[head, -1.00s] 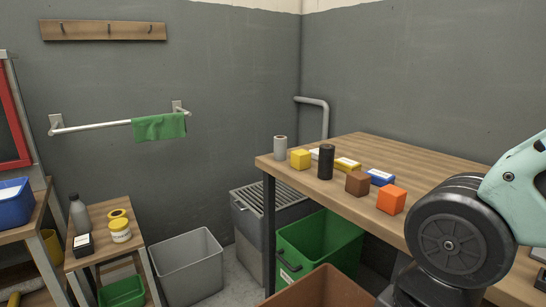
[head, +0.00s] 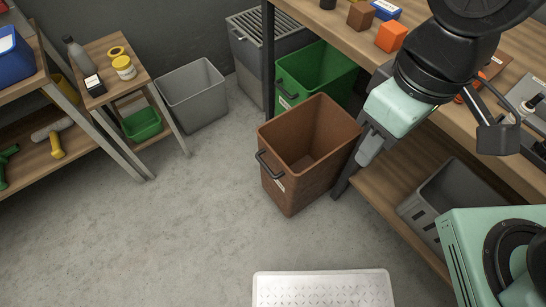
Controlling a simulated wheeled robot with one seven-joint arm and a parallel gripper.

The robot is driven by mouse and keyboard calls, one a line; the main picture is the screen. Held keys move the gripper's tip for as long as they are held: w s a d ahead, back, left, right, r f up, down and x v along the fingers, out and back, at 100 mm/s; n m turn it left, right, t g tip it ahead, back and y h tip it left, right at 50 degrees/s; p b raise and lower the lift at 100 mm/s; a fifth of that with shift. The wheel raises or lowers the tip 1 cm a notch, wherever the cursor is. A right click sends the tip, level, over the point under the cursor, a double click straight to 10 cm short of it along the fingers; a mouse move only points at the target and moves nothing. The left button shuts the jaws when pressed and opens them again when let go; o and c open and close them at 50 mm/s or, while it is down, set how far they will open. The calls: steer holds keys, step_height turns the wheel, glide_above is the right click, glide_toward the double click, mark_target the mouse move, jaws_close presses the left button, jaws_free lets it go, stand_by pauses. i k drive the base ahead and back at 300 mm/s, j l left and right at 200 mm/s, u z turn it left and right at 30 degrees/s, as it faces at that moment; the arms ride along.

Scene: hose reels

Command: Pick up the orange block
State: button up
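The orange block (head: 391,36) sits on the wooden workbench (head: 335,30), close to its front edge, at the top of the head view. A brown block (head: 361,15) is just left of it, and a blue box (head: 385,9) lies behind. My gripper (head: 369,150) hangs from my arm in front of the bench edge, below and apart from the orange block in the picture. Its finger area is small and seen from above, so I cannot tell whether it is open or shut. I see nothing held in it.
A grey bin (head: 193,97) is at left. A white textured slab (head: 322,288) is at the bottom. The floor between is clear.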

mark_target(391, 35)
steer(key=z, duration=0.25)
steer(key=i+j+z, duration=0.1)
steer(key=j, duration=0.2)
steer(key=i+j, duration=0.15)
steer(key=j, duration=0.2)
steer(key=i+j+z, duration=0.15)
steer(key=j, duration=0.15)
steer(key=i+j+z, duration=0.1)
steer(key=j, duration=0.25)
steer(key=i+j, duration=0.1)
steer(key=j, duration=0.25)
steer(key=z, duration=0.05)
